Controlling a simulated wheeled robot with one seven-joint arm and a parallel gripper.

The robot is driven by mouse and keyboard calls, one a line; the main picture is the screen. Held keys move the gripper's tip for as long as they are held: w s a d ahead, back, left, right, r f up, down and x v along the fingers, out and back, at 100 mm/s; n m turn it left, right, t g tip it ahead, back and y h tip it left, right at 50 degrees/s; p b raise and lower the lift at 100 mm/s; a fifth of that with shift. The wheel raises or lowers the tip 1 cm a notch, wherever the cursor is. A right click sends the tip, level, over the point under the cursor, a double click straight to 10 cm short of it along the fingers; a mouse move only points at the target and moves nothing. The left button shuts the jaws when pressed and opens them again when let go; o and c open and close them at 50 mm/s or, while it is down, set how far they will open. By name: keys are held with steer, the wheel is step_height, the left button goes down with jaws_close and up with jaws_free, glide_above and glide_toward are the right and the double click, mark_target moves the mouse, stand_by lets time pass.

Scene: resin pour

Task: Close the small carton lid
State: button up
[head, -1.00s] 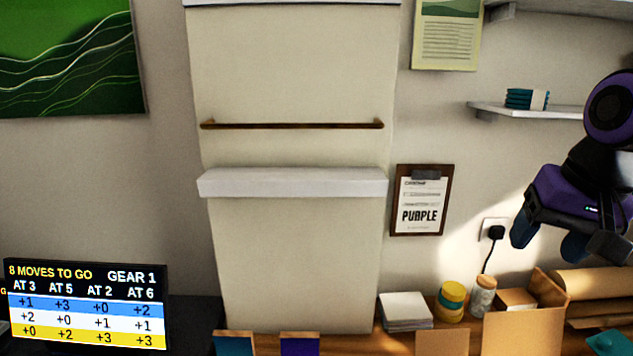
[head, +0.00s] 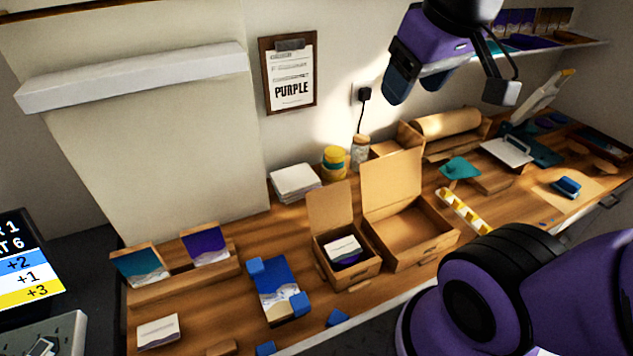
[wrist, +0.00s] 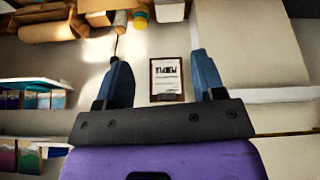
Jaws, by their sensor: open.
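The small carton (head: 347,271) stands on the wooden bench with its lid (head: 331,212) raised upright at the back. A white stack and a dark purple item lie inside it. A larger open carton (head: 411,233) stands just right of it, its own lid upright too. My gripper (head: 450,98) is open and empty, high above the bench and up to the right of the small carton. In the wrist view its blue fingers (wrist: 158,75) are spread apart, facing the wall. The small carton is not clearly seen there.
A blue card in a holder (head: 279,283) lies left of the small carton. A yellow tub (head: 335,162), a jar (head: 361,152) and white sheets (head: 295,182) stand behind. A yellow-and-white strip (head: 464,211) lies right of the larger carton. A wall shelf (head: 560,50) is at upper right.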

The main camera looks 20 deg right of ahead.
steer(key=w+f+n+g, duration=0.2)
steer(key=w+f+n, duration=0.15)
steer(key=w, duration=0.45)
steer(key=n+g, duration=0.4)
steer(key=n, duration=0.5)
glide_above(326, 192)
steer(key=d, duration=0.2)
step_height(326, 192, down, 12)
steer(key=f+n, duration=0.1)
steer(key=f, duration=0.6)
steer(key=w+a+f+n+g, duration=0.1)
steer(key=f, duration=0.6)
steer(key=f+n+g, duration=0.1)
steer(key=f+n, duration=0.1)
steer(key=f, duration=0.5)
steer(key=shift+w+a, duration=0.2)
steer(key=shift+w, duration=0.1)
steer(key=shift+c, duration=0.4)
jaws_close()
